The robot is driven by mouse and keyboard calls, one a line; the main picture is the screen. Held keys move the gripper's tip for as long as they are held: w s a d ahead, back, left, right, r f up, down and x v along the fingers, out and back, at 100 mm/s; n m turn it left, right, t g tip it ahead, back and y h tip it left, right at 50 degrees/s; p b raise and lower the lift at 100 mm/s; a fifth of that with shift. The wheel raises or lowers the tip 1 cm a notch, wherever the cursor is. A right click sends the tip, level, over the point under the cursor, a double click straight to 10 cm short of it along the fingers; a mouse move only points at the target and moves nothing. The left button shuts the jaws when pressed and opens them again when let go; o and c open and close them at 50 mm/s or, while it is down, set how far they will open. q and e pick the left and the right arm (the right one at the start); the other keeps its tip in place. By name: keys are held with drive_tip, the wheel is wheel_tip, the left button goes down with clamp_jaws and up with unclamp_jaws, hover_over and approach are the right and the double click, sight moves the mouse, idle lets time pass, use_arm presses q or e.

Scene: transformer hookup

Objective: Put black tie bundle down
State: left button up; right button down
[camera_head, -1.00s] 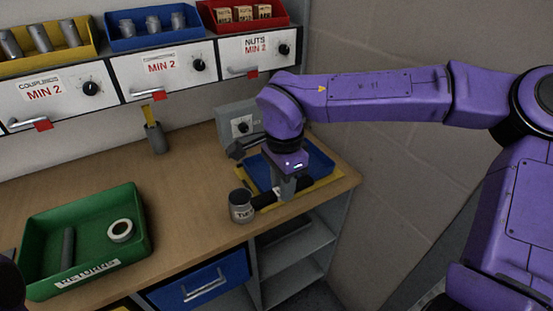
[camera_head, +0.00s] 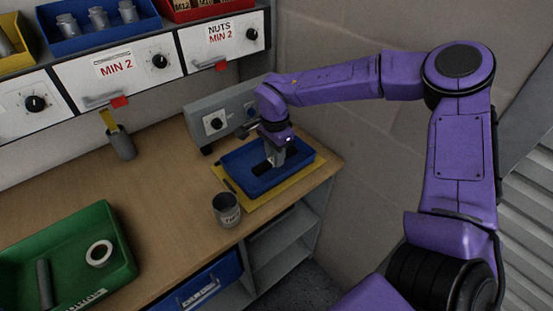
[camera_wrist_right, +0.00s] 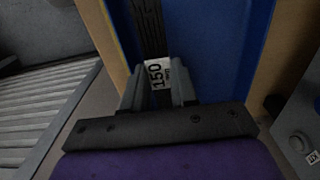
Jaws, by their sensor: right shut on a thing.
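My right gripper (camera_head: 272,164) is over the blue tray (camera_head: 305,158) at the right end of the bench. In the right wrist view it (camera_wrist_right: 158,90) is shut on the black tie bundle (camera_wrist_right: 149,30), which has a white "150" label between the fingers. The bundle also shows in the head view (camera_head: 262,168), dark against the tray. The blue floor of the tray (camera_wrist_right: 215,50) lies behind the bundle in the wrist view. I cannot tell whether the bundle touches the tray floor. My left gripper is not in view.
The tray sits on a yellow-edged mat (camera_head: 262,201). A grey labelled can (camera_head: 227,211) stands in front of it, and a grey box with dials (camera_head: 215,122) stands behind. A green bin (camera_head: 118,225) holds a white ring and a dark rod. Drawers hang above the bench.

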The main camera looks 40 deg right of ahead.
sight(277, 170)
drive_tip(key=f, duration=0.2)
drive_tip(key=d+f, duration=0.1)
drive_tip(key=shift+w+f, duration=0.1)
drive_tip(key=shift+f, duration=0.25)
drive_tip(key=shift+w+f, duration=0.15)
drive_tip(key=shift+f, duration=0.15)
drive_tip(key=shift+f, duration=0.15)
drive_tip(key=c, duration=1.2)
unclamp_jaws()
drive_tip(key=shift+o, duration=0.2)
wheel_tip(277, 170, up, 12)
drive_tip(key=shift+r, duration=0.25)
